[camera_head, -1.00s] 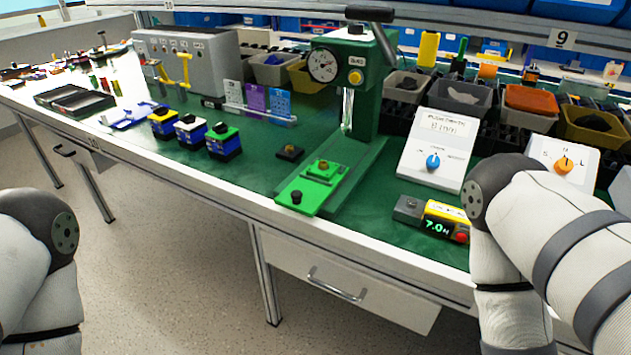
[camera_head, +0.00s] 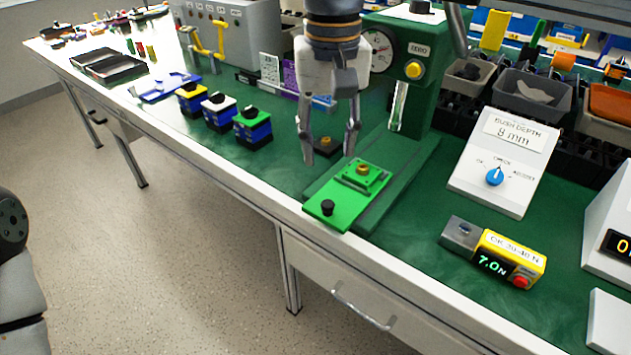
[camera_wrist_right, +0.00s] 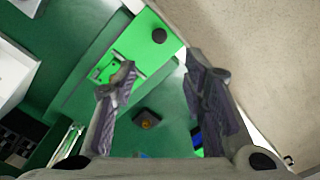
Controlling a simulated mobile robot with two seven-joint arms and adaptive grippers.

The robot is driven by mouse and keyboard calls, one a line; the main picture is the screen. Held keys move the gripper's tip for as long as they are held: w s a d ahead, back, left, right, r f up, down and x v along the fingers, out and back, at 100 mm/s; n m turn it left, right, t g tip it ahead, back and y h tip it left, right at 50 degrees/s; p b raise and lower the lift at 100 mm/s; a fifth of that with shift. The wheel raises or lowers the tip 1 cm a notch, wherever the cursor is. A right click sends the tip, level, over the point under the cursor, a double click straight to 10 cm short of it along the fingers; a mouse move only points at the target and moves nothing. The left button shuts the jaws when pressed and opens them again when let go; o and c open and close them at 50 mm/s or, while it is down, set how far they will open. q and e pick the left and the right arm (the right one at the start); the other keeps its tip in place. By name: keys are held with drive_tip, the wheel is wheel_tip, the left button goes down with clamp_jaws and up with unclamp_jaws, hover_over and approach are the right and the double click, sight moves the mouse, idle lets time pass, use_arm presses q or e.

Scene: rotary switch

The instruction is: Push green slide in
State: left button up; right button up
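The green slide (camera_head: 338,197) is a bright flat plate on the base of the dark green press (camera_head: 418,70), with its front end out near the table's front edge. A black knob (camera_head: 327,207) stands at its front end and a small fixture with a brass part (camera_head: 362,169) sits further back. My right gripper (camera_head: 328,152) points down, left of the slide, with its fingers apart and nothing between them. The wrist view also shows the slide (camera_wrist_right: 135,50) and knob (camera_wrist_right: 159,35) beyond the fingertips. My left gripper is out of view.
A small black block with a brass top (camera_head: 325,147) lies behind the right fingers. Blue boxes (camera_head: 253,128) stand to the left. The table in front of the gauge is clear.

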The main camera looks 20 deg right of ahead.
sight(328, 203)
drive_tip(key=f, duration=1.1)
drive_tip(key=shift+s+f, duration=0.1)
drive_tip(key=shift+s, duration=0.3)
clamp_jaws()
